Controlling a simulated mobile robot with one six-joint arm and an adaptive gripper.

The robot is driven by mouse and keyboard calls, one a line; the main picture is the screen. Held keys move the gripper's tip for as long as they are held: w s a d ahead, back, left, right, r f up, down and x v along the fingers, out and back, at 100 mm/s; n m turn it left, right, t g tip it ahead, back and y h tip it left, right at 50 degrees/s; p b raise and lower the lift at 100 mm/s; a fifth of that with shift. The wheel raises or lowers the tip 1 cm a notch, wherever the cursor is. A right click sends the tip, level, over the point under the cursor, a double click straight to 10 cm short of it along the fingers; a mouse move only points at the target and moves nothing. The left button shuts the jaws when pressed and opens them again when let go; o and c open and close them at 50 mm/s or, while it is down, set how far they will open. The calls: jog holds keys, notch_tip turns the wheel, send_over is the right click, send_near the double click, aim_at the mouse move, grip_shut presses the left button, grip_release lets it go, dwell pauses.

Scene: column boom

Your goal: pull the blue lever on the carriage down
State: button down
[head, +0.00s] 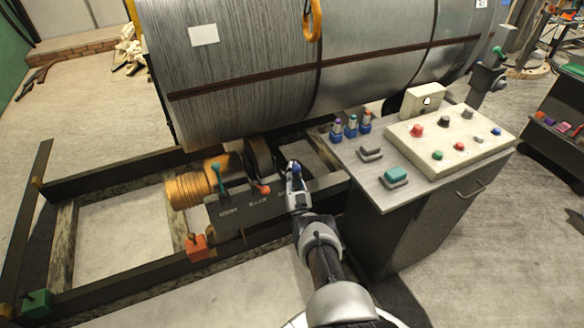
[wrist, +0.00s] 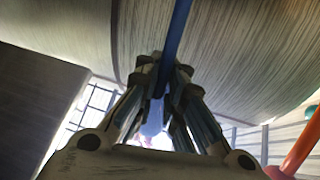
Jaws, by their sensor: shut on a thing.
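The blue lever (wrist: 178,32) shows in the wrist view as a blue shaft running from the top edge down between my fingers. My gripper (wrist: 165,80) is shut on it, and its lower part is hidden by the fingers. In the head view my gripper (head: 295,176) is at the right end of the dark carriage (head: 238,213), with a small blue tip of the lever showing at it. The rest of the lever is hidden there by my gripper.
A teal lever (head: 217,177) and a red-knobbed lever (head: 261,188) stand left of my gripper on the carriage. A large metal drum (head: 250,95) lies behind. A control desk (head: 345,160) with buttons stands close on the right.

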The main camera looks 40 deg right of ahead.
jog(key=shift+s+a, duration=0.1)
dwell(0.3)
jog(key=c, duration=1.7)
grip_release()
notch_tip(320, 180, up, 9)
jog(key=shift+r, duration=0.1)
jog(key=shift+a+r, duration=0.15)
jog(key=shift+r, duration=0.3)
